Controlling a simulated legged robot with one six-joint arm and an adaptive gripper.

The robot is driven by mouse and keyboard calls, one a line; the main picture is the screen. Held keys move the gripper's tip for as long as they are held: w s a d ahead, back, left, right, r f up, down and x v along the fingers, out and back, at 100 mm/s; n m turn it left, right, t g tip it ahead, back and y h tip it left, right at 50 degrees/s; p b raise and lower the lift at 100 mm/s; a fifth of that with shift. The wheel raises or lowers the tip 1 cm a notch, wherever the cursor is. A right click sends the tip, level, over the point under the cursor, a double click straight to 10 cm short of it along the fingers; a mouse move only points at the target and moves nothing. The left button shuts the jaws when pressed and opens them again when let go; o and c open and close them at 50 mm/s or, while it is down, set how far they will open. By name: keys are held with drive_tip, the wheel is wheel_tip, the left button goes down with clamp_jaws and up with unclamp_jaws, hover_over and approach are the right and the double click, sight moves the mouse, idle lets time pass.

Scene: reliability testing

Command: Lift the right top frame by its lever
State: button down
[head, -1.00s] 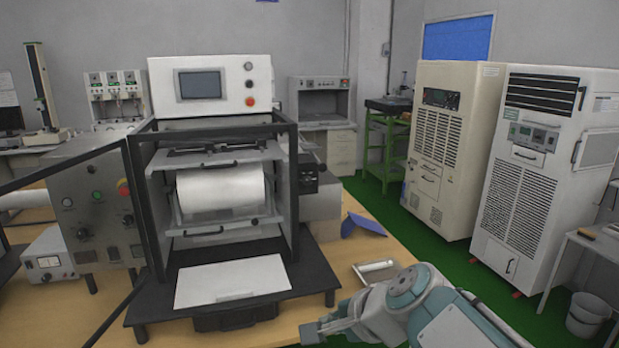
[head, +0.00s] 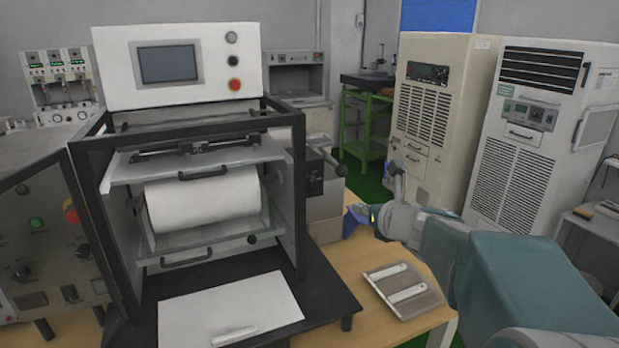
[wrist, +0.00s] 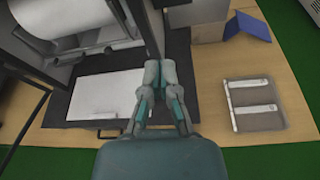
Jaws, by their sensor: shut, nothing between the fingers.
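The machine's black outer frame (head: 290,200) stands on the table. Inside it, the grey top frame (head: 120,170) has a black curved handle (head: 203,173) on its front edge and sits above a white roll (head: 205,198). A short lever with a dark knob (head: 340,170) sticks out from a black box on the machine's right side; I cannot tell if this is the named lever. My gripper (head: 378,217) is right of the machine, apart from the handle and this lever. In the wrist view its fingertips (wrist: 160,74) are together and empty, over the black base's right edge.
A lower frame with a black handle (head: 186,260) sits below the roll. A white plate (head: 230,308) lies on the base. A tray with two white bars (head: 405,290) and a blue piece (wrist: 249,24) lie on the table at right. Tall cabinets stand behind.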

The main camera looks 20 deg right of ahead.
drive_tip(key=shift+d, duration=0.25)
drive_tip(key=w+r, duration=0.1)
drive_tip(key=w, duration=0.8)
drive_tip(key=shift+w+a, duration=0.15)
drive_tip(key=shift+w, duration=0.05)
idle(0.3)
